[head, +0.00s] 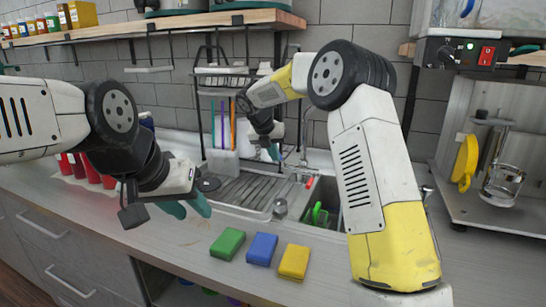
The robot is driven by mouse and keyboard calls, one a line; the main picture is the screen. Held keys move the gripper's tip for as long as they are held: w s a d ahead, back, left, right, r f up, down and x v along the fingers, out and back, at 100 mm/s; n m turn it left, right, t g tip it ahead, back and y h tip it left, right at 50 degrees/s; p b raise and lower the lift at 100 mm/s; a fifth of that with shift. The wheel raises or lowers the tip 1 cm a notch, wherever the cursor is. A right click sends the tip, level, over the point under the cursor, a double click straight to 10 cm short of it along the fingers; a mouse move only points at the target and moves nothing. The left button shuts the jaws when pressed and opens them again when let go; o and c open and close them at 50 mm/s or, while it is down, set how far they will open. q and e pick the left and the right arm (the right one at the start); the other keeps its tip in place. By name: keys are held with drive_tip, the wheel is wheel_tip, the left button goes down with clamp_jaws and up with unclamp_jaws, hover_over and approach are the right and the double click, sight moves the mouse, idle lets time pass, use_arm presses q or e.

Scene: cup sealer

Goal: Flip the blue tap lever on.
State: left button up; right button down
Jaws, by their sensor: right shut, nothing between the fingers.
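The chrome tap (305,135) rises behind the sink at the middle of the head view. A small red handle (309,182) shows low by its base. The blue lever (284,156) seems to be the small blue patch beside my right gripper; it is too small and partly covered for me to tell its angle. My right gripper (273,152) is shut and empty, pointing down close to the tap, left of it. I cannot tell whether it touches the lever. My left gripper (187,207) hangs over the counter's front left, its teal fingers apart and empty.
A sink (328,195) with a green item inside sits behind my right arm. Green (228,243), blue (262,248) and yellow (294,261) sponges lie on the front counter. A dish rack (222,80) stands left of the tap; red cups (75,165) stand at left.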

drive_tip(key=shift+w+d+r, duration=0.2)
drive_tip(key=shift+w+r, duration=0.15)
drive_tip(key=shift+r, duration=0.25)
drive_tip(key=s+v, duration=0.1)
drive_tip(key=v, duration=0.6)
drive_tip(key=shift+a+f, duration=0.2)
drive_tip(key=shift+a, duration=0.1)
drive_tip(key=shift+s, duration=0.1)
